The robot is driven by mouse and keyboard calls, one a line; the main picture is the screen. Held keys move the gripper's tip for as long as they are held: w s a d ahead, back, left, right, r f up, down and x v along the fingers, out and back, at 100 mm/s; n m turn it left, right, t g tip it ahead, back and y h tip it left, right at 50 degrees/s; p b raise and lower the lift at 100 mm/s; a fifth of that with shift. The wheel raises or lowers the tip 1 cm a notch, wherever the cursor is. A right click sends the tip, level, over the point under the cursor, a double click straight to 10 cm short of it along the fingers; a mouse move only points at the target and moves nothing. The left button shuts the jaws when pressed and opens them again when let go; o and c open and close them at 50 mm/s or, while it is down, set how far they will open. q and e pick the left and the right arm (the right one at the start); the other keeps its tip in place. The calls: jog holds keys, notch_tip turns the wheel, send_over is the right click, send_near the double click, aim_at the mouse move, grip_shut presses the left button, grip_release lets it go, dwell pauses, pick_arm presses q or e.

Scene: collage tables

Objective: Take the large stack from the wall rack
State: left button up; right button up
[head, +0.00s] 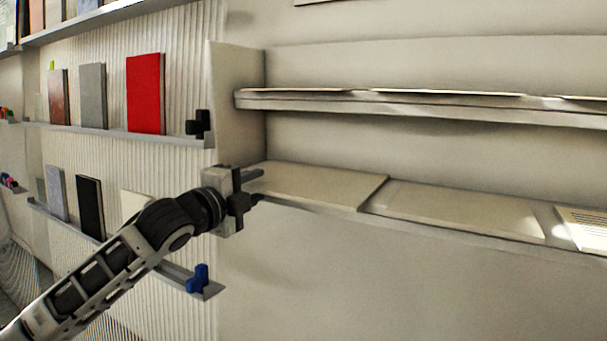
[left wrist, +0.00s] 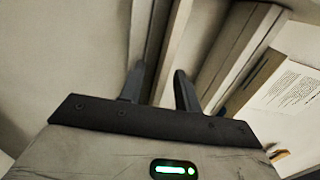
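The wall rack (head: 430,110) is a pale two-level unit on the right. On its lower shelf lie a flat beige stack (head: 318,185) at the left, a wider pale stack (head: 465,210) in the middle, and a stack with a printed top (head: 585,222) at the right. I cannot tell for sure which is the large stack. My left gripper (head: 259,186) is at the left end of the lower shelf, close beside the left stack. In the left wrist view its fingers (left wrist: 159,88) are apart, with a pale edge beyond them; contact is unclear. My right gripper is not in view.
Thin flat sheets (head: 445,93) lie on the upper shelf, above the lower one. A side panel (head: 236,100) closes the rack's left end. Left of it, ribbed-wall ledges hold a red board (head: 146,94), other boards and a blue piece (head: 198,278).

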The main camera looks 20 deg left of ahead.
pick_arm(q)
jog(key=shift+w, duration=0.25)
grip_shut()
jog(key=shift+r, duration=0.1)
